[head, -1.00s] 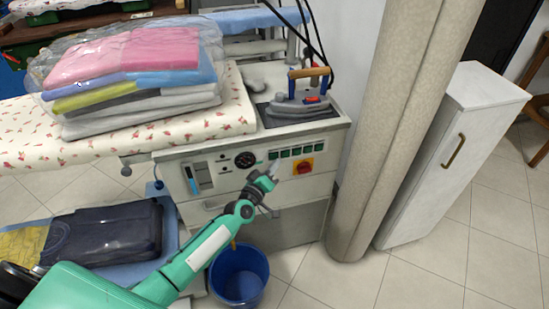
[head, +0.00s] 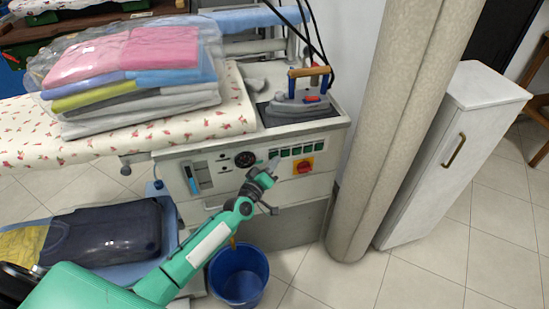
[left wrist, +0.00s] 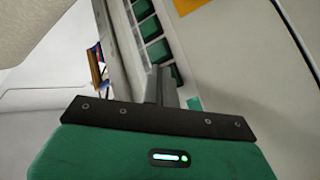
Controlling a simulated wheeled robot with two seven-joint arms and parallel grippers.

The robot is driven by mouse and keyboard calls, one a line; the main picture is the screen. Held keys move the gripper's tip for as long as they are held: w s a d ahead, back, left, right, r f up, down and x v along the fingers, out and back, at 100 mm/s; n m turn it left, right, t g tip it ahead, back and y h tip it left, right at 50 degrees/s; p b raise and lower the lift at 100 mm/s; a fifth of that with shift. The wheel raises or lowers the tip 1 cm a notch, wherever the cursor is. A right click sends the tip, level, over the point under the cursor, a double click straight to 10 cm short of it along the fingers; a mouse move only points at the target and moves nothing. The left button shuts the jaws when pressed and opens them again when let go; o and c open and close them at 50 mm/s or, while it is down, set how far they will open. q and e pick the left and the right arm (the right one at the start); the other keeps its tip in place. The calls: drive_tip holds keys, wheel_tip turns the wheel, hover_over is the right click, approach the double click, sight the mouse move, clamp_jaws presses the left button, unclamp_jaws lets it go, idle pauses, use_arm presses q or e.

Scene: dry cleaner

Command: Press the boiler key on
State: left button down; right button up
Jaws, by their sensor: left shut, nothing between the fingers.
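The boiler control panel (head: 238,170) is on the front of the ironing station. A row of dark green keys (head: 297,150) sits at its upper right. The keys also show in the left wrist view (left wrist: 151,29), in a line running up from the fingertips. My left gripper (head: 274,163) is shut and empty, its tip at the left end of the key row. In the left wrist view its fingers (left wrist: 160,84) are close to the nearest key and partly cover it. I cannot tell whether they touch it. My right gripper is not in view.
An iron (head: 302,103) rests on top. A blue bucket (head: 239,274) stands on the floor below my arm. Bagged folded clothes (head: 135,75) lie on the board.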

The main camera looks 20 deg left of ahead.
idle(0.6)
use_arm(q)
drive_tip(key=shift+s+d+p, duration=0.3)
drive_tip(key=shift+s, duration=0.1)
drive_tip(key=s+d+p, duration=0.2)
drive_tip(key=s, duration=0.1)
drive_tip(key=s+d+p, duration=0.1)
drive_tip(key=s, duration=0.1)
drive_tip(key=shift+d, duration=0.15)
idle(0.6)
